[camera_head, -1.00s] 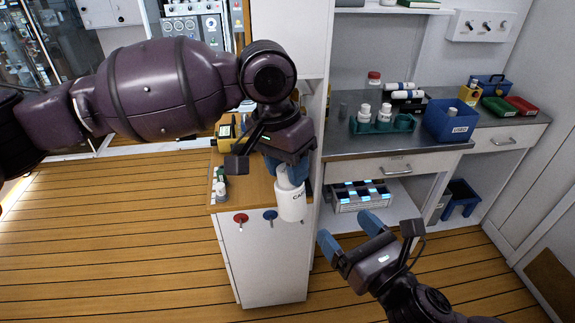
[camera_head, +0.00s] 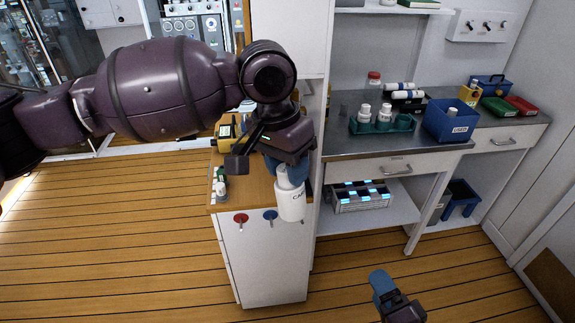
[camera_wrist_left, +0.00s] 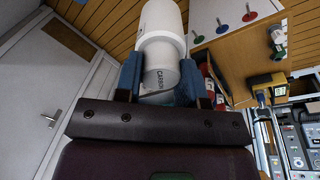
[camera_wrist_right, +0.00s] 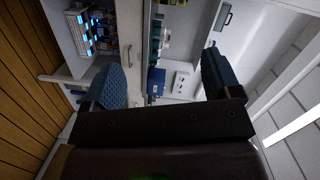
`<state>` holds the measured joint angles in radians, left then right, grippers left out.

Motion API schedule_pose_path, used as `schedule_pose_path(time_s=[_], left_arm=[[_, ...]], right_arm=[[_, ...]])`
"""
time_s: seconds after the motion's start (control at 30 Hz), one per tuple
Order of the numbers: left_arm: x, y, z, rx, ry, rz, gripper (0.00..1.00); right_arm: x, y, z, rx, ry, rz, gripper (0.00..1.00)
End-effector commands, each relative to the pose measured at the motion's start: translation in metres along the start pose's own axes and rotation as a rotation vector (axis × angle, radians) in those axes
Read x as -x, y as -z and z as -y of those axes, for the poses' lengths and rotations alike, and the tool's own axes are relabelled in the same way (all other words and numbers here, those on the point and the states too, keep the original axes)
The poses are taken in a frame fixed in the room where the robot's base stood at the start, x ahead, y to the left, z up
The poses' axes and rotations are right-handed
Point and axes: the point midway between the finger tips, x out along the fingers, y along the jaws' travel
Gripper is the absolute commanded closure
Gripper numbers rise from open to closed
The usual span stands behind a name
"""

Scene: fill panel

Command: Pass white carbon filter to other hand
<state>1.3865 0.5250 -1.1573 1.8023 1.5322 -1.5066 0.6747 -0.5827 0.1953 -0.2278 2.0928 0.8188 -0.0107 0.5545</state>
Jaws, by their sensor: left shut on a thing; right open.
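The white carbon filter (camera_head: 291,202) is a white cylinder with dark lettering, held in front of the small wooden-topped cabinet. My left gripper (camera_head: 288,172) is shut on its narrower end, and the wide end hangs down below the fingers. The left wrist view shows the filter (camera_wrist_left: 160,50) between the two blue fingers. My right gripper (camera_wrist_right: 165,85) is open and empty in the right wrist view. In the head view only part of the right gripper (camera_head: 382,288) shows at the lower right, below and apart from the filter.
The cabinet (camera_head: 262,258) has a red and a blue knob on its front. A metal counter (camera_head: 345,140) at the right carries a teal bottle rack (camera_head: 400,124) and a blue bin (camera_head: 437,121). A grey crate (camera_head: 362,205) sits on the shelf below. The floor in front is clear.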

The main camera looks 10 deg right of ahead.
Motion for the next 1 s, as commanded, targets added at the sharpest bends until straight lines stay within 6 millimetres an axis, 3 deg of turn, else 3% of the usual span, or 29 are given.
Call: schedule_pose_path(time_s=[0.3, 0.6, 1.0], left_arm=[[0.000, 0.000, 0.000, 0.000, 0.000, 0.000, 1.00], [0.000, 0.000, 0.000, 0.000, 0.000, 0.000, 1.00], [0.000, 0.000, 0.000, 0.000, 0.000, 0.000, 1.00]], right_arm=[[0.014, 0.002, -0.073, 0.726, -0.252, 0.120, 0.17], [0.027, 0.007, -0.112, 1.256, -0.406, 0.297, 0.17], [0.028, 0.006, -0.114, 1.316, -0.407, 0.325, 0.17]])
